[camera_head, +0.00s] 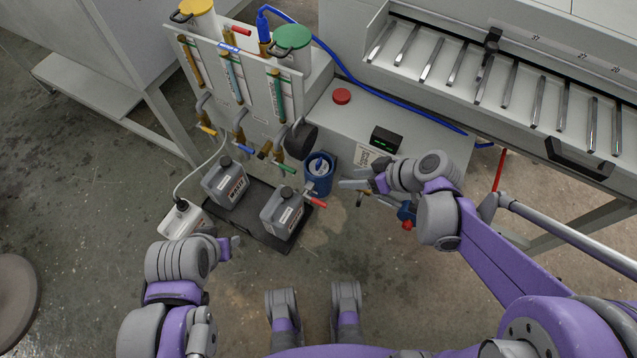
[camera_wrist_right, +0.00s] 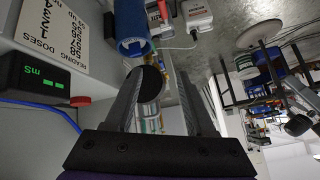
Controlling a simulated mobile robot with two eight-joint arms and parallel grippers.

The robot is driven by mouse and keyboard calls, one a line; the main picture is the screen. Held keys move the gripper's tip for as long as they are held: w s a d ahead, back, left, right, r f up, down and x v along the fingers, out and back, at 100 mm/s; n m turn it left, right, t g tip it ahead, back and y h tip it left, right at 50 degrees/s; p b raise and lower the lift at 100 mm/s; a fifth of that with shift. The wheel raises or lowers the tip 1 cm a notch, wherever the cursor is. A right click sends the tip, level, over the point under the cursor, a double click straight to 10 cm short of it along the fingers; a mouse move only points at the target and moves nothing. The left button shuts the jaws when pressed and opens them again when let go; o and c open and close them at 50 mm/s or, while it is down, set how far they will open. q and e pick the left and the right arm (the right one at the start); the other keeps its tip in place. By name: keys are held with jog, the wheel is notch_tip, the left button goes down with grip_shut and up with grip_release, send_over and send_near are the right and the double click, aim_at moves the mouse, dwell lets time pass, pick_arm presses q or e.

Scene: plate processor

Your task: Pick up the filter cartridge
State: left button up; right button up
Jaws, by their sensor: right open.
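I take the blue cylinder (camera_head: 319,176) to be the filter cartridge, though I cannot be sure. It stands upright at the front of the processor, right of a black round part (camera_head: 300,140). In the right wrist view the blue cylinder (camera_wrist_right: 130,27) shows at the top, beyond the fingertips. My right gripper (camera_head: 352,185) is just right of it, apart from it. Its fingers (camera_wrist_right: 162,74) are open with nothing visibly held. My left gripper (camera_head: 230,246) is low at left, away from the cylinder, and its opening is unclear.
Grey jugs (camera_head: 224,184) and (camera_head: 283,214) stand in a black tray (camera_head: 258,229) at left. A white container (camera_head: 183,219) is beside it. A green-lit meter (camera_head: 386,139) and red button (camera_head: 341,96) sit on the bench. Valves and a blue hose crowd the area. Open floor lies in front.

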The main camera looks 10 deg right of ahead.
aim_at(320, 164)
jog(key=w+d+f+n+t+y+b, duration=0.2)
jog(key=w+f+n+y+b, duration=0.2)
jog(key=w+f+b, duration=0.45)
jog(key=shift+s+f+x, duration=0.15)
jog(key=shift+f+x, duration=0.1)
jog(key=shift+x, duration=1.55)
jog(key=shift+s+f+x, duration=0.2)
jog(key=shift+f+x, duration=0.05)
jog(key=shift+x, duration=1.6)
jog(key=shift+s+f+x, duration=0.15)
jog(key=shift+f+x, duration=0.1)
jog(key=shift+x, duration=1.55)
pick_arm(q)
notch_tip(320, 164, down, 11)
jog(key=shift+w+f, duration=0.2)
jog(key=shift+w, duration=0.25)
pick_arm(e)
grip_shut()
